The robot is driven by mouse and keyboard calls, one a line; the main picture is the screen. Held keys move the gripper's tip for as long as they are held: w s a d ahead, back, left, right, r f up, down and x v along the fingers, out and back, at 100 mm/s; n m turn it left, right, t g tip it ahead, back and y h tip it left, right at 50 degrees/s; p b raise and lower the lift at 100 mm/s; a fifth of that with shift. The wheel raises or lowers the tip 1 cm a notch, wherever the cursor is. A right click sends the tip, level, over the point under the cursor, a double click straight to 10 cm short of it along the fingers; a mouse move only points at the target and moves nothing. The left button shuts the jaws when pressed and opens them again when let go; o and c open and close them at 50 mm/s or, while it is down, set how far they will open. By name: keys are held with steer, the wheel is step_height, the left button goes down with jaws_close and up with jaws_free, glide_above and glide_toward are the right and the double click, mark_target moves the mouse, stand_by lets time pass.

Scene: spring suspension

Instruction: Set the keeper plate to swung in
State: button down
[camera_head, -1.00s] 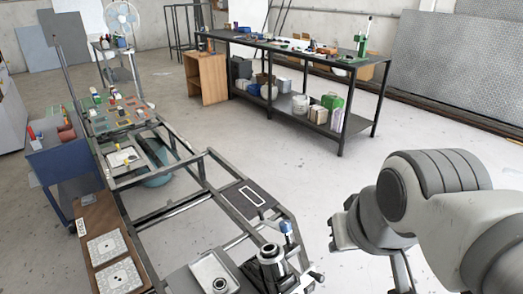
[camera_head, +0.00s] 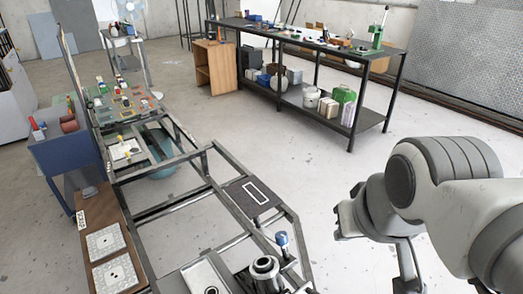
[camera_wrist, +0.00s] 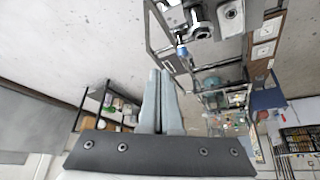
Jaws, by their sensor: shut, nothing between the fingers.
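A metal frame (camera_head: 207,189) stands in front of me. At its near end are a dark metal cylinder (camera_head: 265,268) with a ring-shaped top and a blue-knobbed post (camera_head: 281,240). The blue knob also shows in the wrist view (camera_wrist: 182,50), near the metal cylinder parts (camera_wrist: 199,26). I cannot tell which part is the keeper plate or how it stands. My gripper (camera_wrist: 161,73) is shut and empty, its fingers together in the wrist view. It is apart from the frame. In the head view my arm is at the right, beside the frame's near end.
A light tray (camera_head: 205,277) lies left of the cylinder. A brown board with two patterned plates (camera_head: 104,242) runs along the frame's left side. A blue cart (camera_head: 66,156) stands at the left. A long black workbench (camera_head: 318,43) stands at the back. Open floor lies between the frame and bench.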

steer(key=w+f+n+g+y+b, duration=0.1)
steer(key=w+f, duration=0.3)
steer(key=w, duration=0.4)
steer(key=w+a+f+n+g+y, duration=0.1)
steer(key=w+f+n+y, duration=0.1)
steer(key=w+f, duration=0.3)
steer(key=w+f+n+g+y+b, duration=0.1)
steer(key=w+f, duration=0.3)
steer(key=w, duration=0.7)
steer(key=shift+w+a+f+g+y+b, duration=0.2)
steer(key=shift+w+f+g+y+b, duration=0.15)
steer(key=shift+y, duration=0.55)
steer(key=a+f, duration=0.8)
steer(key=f, duration=0.1)
steer(key=shift+a, duration=0.25)
steer(key=shift+a+f+n, duration=0.1)
steer(key=shift+n, duration=0.2)
